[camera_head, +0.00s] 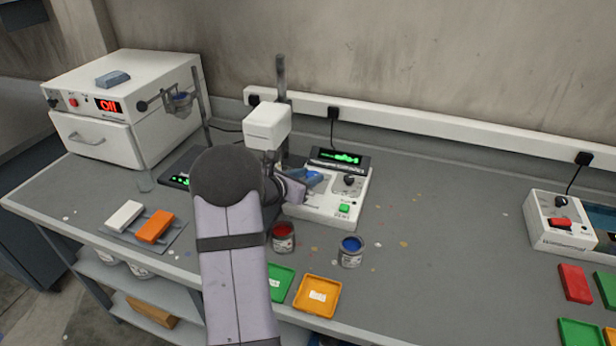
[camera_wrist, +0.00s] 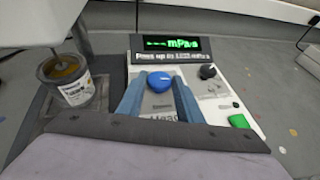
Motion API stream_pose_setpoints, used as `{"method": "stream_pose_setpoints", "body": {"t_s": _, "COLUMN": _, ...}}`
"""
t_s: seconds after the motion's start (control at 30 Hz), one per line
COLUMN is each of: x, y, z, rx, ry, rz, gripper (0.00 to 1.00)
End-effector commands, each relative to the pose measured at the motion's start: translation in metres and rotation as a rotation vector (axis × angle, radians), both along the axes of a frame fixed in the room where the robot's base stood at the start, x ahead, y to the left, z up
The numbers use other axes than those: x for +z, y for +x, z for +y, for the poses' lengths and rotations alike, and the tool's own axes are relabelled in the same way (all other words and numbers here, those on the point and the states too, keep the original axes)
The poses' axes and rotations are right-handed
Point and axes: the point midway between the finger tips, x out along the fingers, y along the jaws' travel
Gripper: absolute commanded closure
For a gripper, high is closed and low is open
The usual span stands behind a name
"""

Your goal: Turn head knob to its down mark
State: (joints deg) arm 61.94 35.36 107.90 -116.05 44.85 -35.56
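A round blue knob (camera_wrist: 160,83) with a pale mark on its top sits on the white control panel (camera_wrist: 215,105). Its exact pointing direction is too small to tell. My gripper (camera_wrist: 158,88) is open, with one blue finger on each side of the knob near the fingertips. I cannot tell whether the fingers touch it. In the head view, the gripper (camera_head: 308,181) is over the left part of the white instrument (camera_head: 322,212), and my arm partly hides it. The instrument's white head (camera_head: 267,126) is on a post behind. I cannot read a down mark.
A black knob (camera_wrist: 208,71), a green button (camera_wrist: 239,121) and a lit display (camera_wrist: 172,48) are close by. An open can (camera_wrist: 70,80) stands at left. Red (camera_head: 283,237) and blue (camera_head: 351,251) paint cans stand in front.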

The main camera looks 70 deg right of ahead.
Motion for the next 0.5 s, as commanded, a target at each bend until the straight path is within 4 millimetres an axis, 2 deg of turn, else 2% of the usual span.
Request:
{"method": "stream_pose_setpoints", "body": {"t_s": 0.27, "x": 0.0007, "y": 0.0009, "z": -0.0001, "rx": -0.021, "ry": 0.000, "rz": 0.001, "gripper": 0.90}}
{"method": "stream_pose_setpoints", "body": {"t_s": 0.5, "x": 0.0018, "y": 0.0045, "z": -0.0010, "rx": -0.121, "ry": 0.000, "rz": 0.001, "gripper": 0.90}}
